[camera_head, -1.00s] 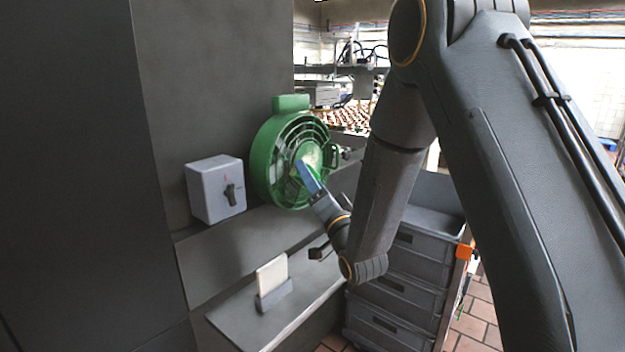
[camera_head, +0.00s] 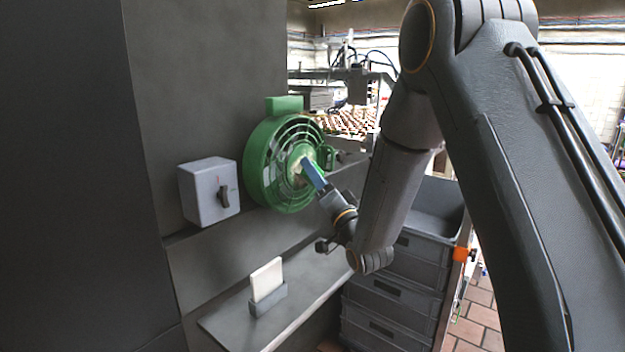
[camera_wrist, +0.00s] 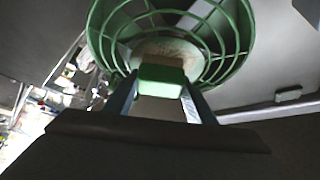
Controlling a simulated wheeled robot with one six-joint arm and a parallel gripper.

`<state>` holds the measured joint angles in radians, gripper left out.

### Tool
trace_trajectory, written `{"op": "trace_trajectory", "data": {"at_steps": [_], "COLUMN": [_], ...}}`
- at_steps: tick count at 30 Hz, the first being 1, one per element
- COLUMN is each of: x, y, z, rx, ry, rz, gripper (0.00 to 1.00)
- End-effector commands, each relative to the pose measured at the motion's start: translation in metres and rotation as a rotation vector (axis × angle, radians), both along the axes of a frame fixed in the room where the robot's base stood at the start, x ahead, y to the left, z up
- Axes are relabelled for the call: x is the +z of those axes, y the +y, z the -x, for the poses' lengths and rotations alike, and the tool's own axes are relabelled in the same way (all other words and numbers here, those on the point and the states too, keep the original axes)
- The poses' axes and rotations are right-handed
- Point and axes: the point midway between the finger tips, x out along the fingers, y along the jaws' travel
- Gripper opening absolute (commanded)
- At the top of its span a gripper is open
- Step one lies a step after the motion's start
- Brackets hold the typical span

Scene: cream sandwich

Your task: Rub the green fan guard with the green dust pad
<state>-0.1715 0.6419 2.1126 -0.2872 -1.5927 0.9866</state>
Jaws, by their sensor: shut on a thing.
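The green fan guard (camera_head: 268,160) is a round ringed cage on the dark wall, left of centre in the head view. It fills the top of the wrist view (camera_wrist: 236,52), with a pale, speckled patch at its hub (camera_wrist: 172,49). My gripper (camera_head: 309,172) reaches it from the lower right, its fingertips at the front of the guard. In the wrist view its blue-edged fingers are shut on the green dust pad (camera_wrist: 161,78). The pad overlaps the lower edge of the hub; I cannot tell whether they touch. In the head view the pad is hidden or too small to tell.
A grey switch box (camera_head: 208,191) with a dark knob is on the wall left of the guard. A shelf (camera_head: 318,287) below holds a white card in a grey holder (camera_head: 268,299). Grey stacked crates (camera_head: 390,290) stand below my arm. The shelf's right part is clear.

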Motion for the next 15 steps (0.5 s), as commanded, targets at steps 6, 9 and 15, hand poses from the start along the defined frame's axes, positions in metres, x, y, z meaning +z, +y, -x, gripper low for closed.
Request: {"op": "trace_trajectory", "data": {"at_steps": [6,9,15], "x": [0.000,0.000,0.000], "y": [-0.009,-0.009,-0.016], "z": [-0.013,-0.015,-0.023], "rx": [-0.002,0.000,0.000], "ry": [-0.001,-0.001,-0.002], "rz": [0.000,-0.001,0.000], "gripper": [0.33,0.33,0.33]}}
